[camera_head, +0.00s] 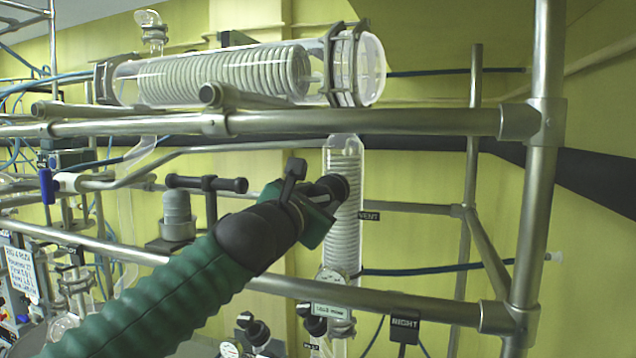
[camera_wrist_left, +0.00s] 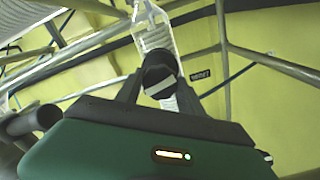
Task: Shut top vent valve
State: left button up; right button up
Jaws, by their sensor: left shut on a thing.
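The top vent valve has a round black knob (camera_head: 333,187) in front of the vertical glass coil condenser (camera_head: 345,225), beside a small VENT label (camera_head: 369,216). My left gripper (camera_head: 318,194) reaches in from the lower left and is shut on this knob. In the left wrist view the black knob (camera_wrist_left: 160,76) sits between the two dark fingers, with a pale bar across its face. The valve body behind the knob is hidden. My right gripper is not in view.
A horizontal glass coil condenser (camera_head: 215,78) lies above a metal rail (camera_head: 380,122). A lower rail (camera_head: 400,300) and an upright post (camera_head: 540,170) frame the space. A black T-shaped handle (camera_head: 206,185) stands left of my gripper. A RIGHT label (camera_head: 404,322) hangs below.

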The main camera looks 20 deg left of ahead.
pick_arm(q)
jog(key=shift+f+m+p, duration=0.15)
jog(key=shift+m+p, duration=0.85)
jog(key=o, duration=1.2)
jog(key=shift+o, duration=1)
jog(key=shift+w, duration=0.25)
